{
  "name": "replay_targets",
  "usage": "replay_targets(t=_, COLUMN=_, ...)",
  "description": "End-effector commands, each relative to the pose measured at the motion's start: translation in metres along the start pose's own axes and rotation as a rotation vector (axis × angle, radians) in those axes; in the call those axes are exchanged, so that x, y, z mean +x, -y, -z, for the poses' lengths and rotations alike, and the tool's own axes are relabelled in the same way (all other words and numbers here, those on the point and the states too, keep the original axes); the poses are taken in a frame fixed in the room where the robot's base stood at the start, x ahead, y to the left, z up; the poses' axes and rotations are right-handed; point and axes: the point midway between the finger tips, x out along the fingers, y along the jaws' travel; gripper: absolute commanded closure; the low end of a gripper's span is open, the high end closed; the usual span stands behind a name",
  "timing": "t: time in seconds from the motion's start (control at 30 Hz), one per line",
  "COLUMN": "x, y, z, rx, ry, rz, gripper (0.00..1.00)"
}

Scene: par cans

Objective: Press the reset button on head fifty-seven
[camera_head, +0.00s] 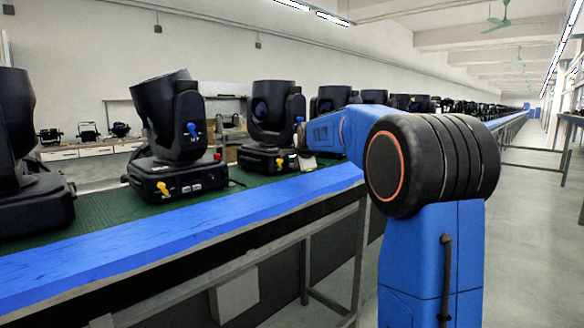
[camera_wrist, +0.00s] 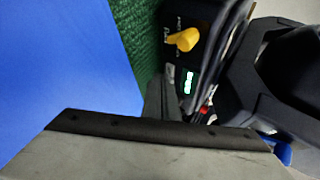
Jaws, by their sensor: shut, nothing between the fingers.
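In the wrist view, a moving head's dark base carries a yellow knob (camera_wrist: 184,39), a small lit green display (camera_wrist: 188,82) and a small red button (camera_wrist: 204,109). The display's digits are too blurred to read surely. In the head view this appears to be the third moving head (camera_head: 272,112) from the left, with its base on the green belt. My gripper (camera_head: 301,136) is shut and empty beside that head's right side, partly hidden by my arm. Its dark tips (camera_wrist: 160,98) show near the display, apart from the red button as far as I can tell.
Another moving head (camera_head: 172,125) stands to the left, with a red button (camera_head: 217,156) on its base. A further head (camera_head: 30,170) is at the left edge. More heads line the belt (camera_head: 105,205) into the distance. A blue rail (camera_head: 180,220) runs along its front.

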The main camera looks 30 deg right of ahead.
Motion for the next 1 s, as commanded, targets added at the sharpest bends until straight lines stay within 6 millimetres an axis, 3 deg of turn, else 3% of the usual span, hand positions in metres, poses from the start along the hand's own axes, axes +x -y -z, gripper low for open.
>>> replay_targets(t=1.0, x=0.005, y=0.0035, z=-0.0038, rx=0.0, ry=0.0, rz=0.0, gripper=1.0)
